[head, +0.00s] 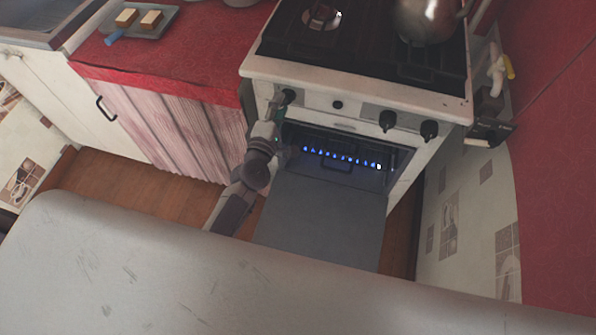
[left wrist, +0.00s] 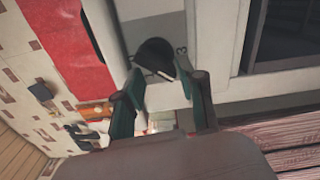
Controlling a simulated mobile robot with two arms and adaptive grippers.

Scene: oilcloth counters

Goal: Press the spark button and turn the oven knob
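The oven knob (head: 288,96) is black and sits at the left end of the stove's front panel. My left gripper (head: 277,108) is at it. In the left wrist view the knob (left wrist: 154,56) lies between the two fingertips (left wrist: 158,74), which close on its sides. A pale pointer line on the knob is tilted. The spark button (head: 337,104) is a small black dot right of that knob, with nothing touching it. Inside the oven a row of blue flames (head: 340,157) burns. My right gripper is out of view.
The oven door (head: 325,215) hangs open and down in front of the stove. Two more knobs (head: 387,120) are on the panel's right. A metal kettle (head: 428,18) stands on the hob. A red counter (head: 195,50) with a tray adjoins on the left.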

